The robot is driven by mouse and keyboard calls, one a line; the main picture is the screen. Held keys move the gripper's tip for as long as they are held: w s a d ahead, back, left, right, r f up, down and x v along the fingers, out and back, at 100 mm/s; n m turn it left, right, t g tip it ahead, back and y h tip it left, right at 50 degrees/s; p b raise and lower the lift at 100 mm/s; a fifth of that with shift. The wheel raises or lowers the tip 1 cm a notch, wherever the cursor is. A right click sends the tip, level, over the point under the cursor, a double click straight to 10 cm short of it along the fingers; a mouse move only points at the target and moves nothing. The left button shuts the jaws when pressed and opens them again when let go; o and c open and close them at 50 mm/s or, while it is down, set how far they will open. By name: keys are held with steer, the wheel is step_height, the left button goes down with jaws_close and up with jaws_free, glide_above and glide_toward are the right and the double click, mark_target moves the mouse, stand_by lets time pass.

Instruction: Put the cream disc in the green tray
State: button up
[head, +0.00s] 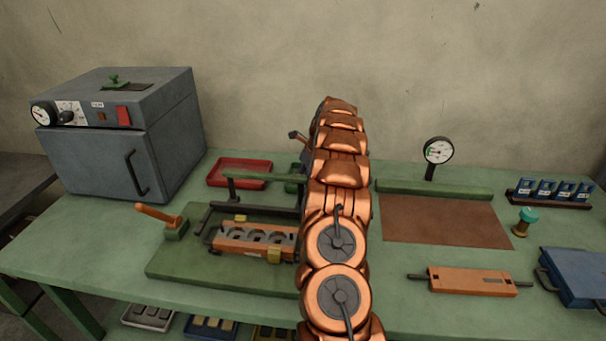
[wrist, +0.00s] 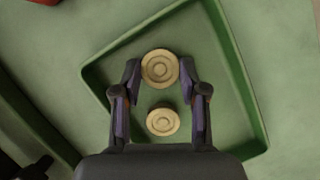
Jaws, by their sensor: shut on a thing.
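In the wrist view, my gripper (wrist: 160,72) is shut on a round cream disc (wrist: 160,66) with concentric rings, held between its fingertips. The gripper and disc are over the inside of the green tray (wrist: 243,85); whether the disc touches the tray floor I cannot tell. A second, similar cream disc (wrist: 163,122) lies in the tray, between the gripper's fingers and closer to the palm. In the head view, only a small part of the green tray (head: 291,186) shows at the back of the bench. My arm hides the rest of it, and the gripper and discs are not visible there.
A red tray (head: 238,185) stands left of the green tray, beside a grey oven (head: 130,135). A green fixture with an orange mould (head: 255,250) lies in front. At right are a gauge (head: 438,151), a brown mat (head: 445,235), an orange block (head: 470,281) and a blue case (head: 578,275).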

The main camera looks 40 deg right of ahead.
steer(key=o, duration=1)
steer(key=shift+f, duration=0.1)
steer(key=b+v, duration=0.1)
steer(key=v, duration=1.1)
steer(key=shift+b, duration=0.3)
